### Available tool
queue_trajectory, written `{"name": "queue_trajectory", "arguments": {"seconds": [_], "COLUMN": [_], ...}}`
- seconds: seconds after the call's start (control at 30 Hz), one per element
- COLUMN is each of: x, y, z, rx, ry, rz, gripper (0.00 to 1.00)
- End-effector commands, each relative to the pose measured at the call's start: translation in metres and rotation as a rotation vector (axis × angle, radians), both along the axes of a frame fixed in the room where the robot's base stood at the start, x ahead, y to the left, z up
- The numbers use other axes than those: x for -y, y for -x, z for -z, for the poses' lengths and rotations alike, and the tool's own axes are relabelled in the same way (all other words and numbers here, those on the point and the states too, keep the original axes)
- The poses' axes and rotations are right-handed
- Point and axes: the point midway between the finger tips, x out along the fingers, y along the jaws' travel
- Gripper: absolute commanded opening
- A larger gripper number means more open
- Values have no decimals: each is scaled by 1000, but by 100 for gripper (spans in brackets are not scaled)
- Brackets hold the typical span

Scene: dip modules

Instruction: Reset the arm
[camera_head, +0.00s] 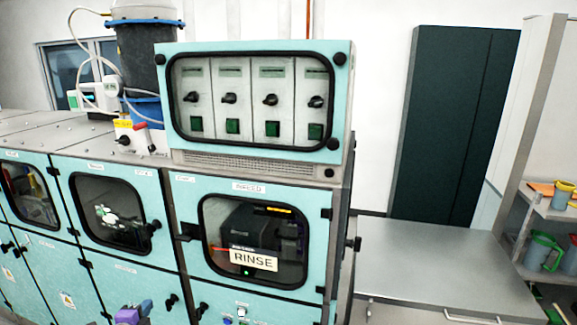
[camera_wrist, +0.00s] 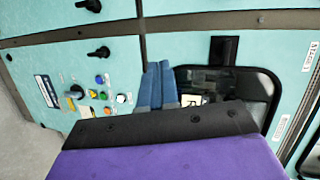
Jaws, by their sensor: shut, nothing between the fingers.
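My gripper (camera_head: 146,304) shows at the bottom edge of the head view, in front of the lower teal cabinet doors. Its purple body is cut off by the frame edge. In the wrist view its two blue fingers (camera_wrist: 158,68) lie side by side, shut and with nothing between them. They point toward the teal cabinet front, beside the window marked with a RINSE sign (camera_head: 253,259). I cannot tell the exact gap to the cabinet, but no contact shows. The rest of my arm is out of view.
A control box (camera_head: 255,98) with several black knobs and green switches stands on the cabinet. A button panel (camera_wrist: 100,85) is on the cabinet front. A bare metal table (camera_head: 430,262) and a shelf (camera_head: 550,208) with jugs stand at right. A dark locker (camera_head: 455,125) stands behind.

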Motion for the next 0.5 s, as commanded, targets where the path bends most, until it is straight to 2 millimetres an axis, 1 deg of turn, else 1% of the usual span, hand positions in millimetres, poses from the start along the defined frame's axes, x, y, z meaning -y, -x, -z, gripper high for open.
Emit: {"name": "queue_trajectory", "arguments": {"seconds": [0.03, 0.17, 0.2, 0.27, 0.33, 0.43, 0.5], "x": [5, 16, 21, 29, 43, 64, 81], "y": [-10, -32, -40, -51, -62, -73, -76], "z": [-9, -32, -42, -57, -72, -92, -99], "rx": [8, 18, 23, 27, 26, 20, 4], "ry": [7, 46, 61, 91, 134, 200, 252], "rz": [-16, -83, -110, -155, -209, -285, -338], "gripper": [0, 0, 0, 0, 0, 0, 0]}}
